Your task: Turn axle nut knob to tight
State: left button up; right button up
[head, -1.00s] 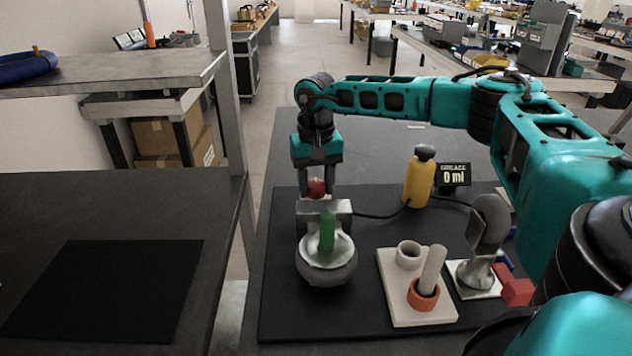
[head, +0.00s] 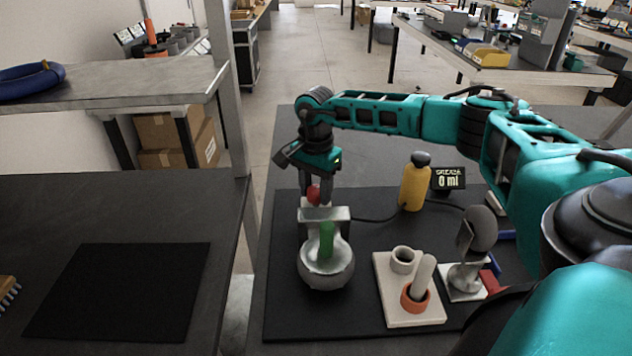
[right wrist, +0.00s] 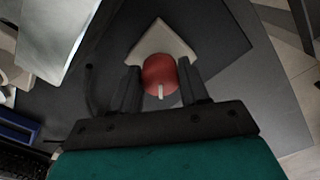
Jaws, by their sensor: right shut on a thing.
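The red axle nut knob (head: 313,194) sits at the back of a grey metal fixture (head: 325,214), behind a round metal hub with a green post (head: 326,240). My right gripper (head: 314,187) reaches down from above and is shut on the knob. In the right wrist view the red knob (right wrist: 160,74), with a pale pointer line, lies between the two dark fingers of the right gripper (right wrist: 161,88). A pale pointed plate (right wrist: 160,42) shows beyond it. No tight mark is readable. My left gripper is not in view.
A yellow grease bottle (head: 414,184) and a display reading 0 ml (head: 448,178) stand right of the fixture. A grey stand (head: 476,250) is further right. The black mat's front left is clear.

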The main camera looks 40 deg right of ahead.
jog(key=m+p, duration=0.1)
jog(key=m, duration=0.2)
jog(key=shift+a+r+m, duration=0.1)
jog(key=shift+m, duration=0.3)
jog(key=shift+m+p, duration=0.55)
jog(key=shift+m, duration=0.35)
jog(key=m+p, duration=0.2)
jog(key=m, duration=0.3)
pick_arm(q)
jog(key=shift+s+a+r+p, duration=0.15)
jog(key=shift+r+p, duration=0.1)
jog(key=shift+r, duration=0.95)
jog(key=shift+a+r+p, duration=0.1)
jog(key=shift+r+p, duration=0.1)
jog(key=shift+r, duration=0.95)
pick_arm(e)
jog(key=shift+w+m, duration=0.1)
jog(key=shift+m, duration=1.7)
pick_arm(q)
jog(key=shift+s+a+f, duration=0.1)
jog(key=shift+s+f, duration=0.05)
pick_arm(e)
jog(key=o, duration=1)
jog(key=shift+o, duration=0.2)
